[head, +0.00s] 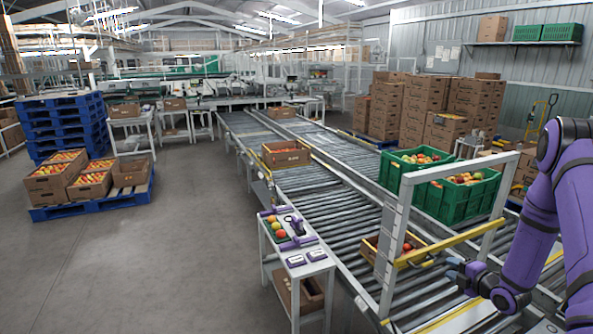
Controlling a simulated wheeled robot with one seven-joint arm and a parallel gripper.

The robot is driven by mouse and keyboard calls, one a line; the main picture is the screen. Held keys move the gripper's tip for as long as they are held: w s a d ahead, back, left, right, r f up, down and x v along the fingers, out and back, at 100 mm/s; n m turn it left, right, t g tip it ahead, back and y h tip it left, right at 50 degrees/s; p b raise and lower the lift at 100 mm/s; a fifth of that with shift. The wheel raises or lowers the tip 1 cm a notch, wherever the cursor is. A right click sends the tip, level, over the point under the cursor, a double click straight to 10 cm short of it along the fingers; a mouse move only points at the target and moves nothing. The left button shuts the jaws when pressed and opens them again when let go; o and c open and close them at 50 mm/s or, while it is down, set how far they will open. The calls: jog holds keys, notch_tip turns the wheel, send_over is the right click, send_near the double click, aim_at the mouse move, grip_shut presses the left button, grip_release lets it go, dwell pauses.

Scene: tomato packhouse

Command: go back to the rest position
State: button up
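My purple arm enters from the right edge and bends down over the roller conveyor (335,205). My gripper (452,271) is at its lower end, pointing left, beside the yellow rail. Its dark fingers are small in the picture, so I cannot tell whether they are open or shut. No held object shows at it. A cardboard box (370,255) with a few tomatoes sits on the conveyor to the left of my gripper, apart from it.
A white metal frame (395,235) with a yellow rail (440,246) stands close to my gripper. Green crates (440,202) of tomatoes stand behind it. A small side table (318,268) holds tomatoes and tools. Another box (287,160) rests farther along the conveyor.

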jog(key=a+r+m+g+h, duration=0.1)
jog(key=a+r+m+h, duration=0.2)
jog(key=r, duration=0.9)
jog(key=a+r+m+g+h, duration=0.2)
jog(key=r+m, duration=0.2)
jog(key=r, duration=0.8)
jog(key=s+a+r+m+g+h, duration=0.2)
jog(key=s+a+r+m, duration=0.4)
jog(key=s+r, duration=0.5)
jog(key=s+a+r+m+g, duration=0.1)
jog(key=s+a+r+m, duration=0.1)
jog(key=s, duration=0.6)
jog(key=s+a+r+m+g+y, duration=0.1)
jog(key=s+a+r+m, duration=0.1)
jog(key=s+a, duration=0.3)
jog(key=s+a+r+m+g+y, duration=0.1)
jog(key=s+a+m, duration=0.3)
jog(key=s, duration=0.8)
jog(key=shift+s+r+g, duration=0.35)
jog(key=shift+r+g, duration=0.15)
jog(key=shift+r, duration=0.1)
